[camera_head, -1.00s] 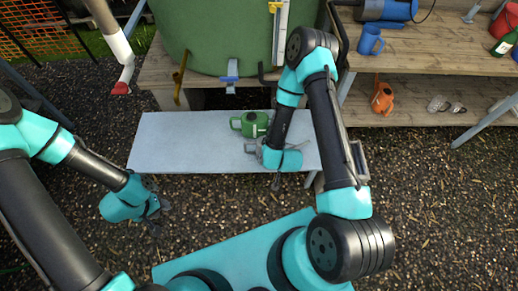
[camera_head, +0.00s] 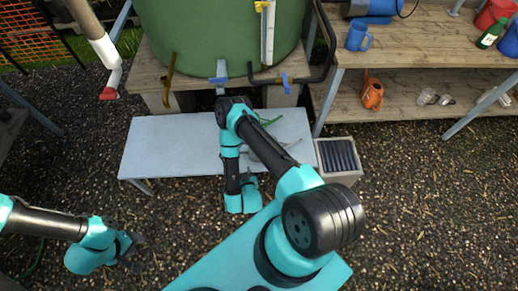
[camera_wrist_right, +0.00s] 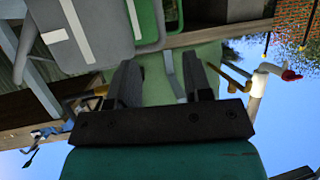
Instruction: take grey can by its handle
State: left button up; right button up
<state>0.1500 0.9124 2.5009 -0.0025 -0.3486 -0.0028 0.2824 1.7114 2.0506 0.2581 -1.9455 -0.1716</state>
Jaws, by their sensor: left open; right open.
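The grey can (camera_wrist_right: 85,28), with a white stripe, fills the upper left of the right wrist view, which looks tilted upside down. In the head view my right arm hides most of it on the pale bench (camera_head: 170,145). My right gripper (camera_wrist_right: 162,85) is open, its two dark fingers apart with nothing between them; the can body lies beyond and to the left of the fingers. Whether a finger touches the handle I cannot tell. My left gripper (camera_head: 134,255) is open and empty over the gravel at lower left.
A green can (camera_wrist_right: 148,22) stands close beside the grey one; a bit of it shows behind my arm (camera_head: 268,121). The large green tank (camera_head: 200,40) stands behind the bench. A grey crate (camera_head: 338,158) is at the bench's right.

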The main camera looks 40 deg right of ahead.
jog(key=x, duration=1.2)
jog(key=shift+w+f, duration=0.1)
jog(key=shift+f, duration=0.05)
jog(key=shift+d+r+x, duration=0.1)
jog(key=shift+x, duration=1.2)
jog(key=shift+d+r+x, duration=0.1)
jog(key=shift+d+x, duration=0.05)
jog(key=shift+x, duration=1.2)
grip_shut()
jog(key=shift+r, duration=0.1)
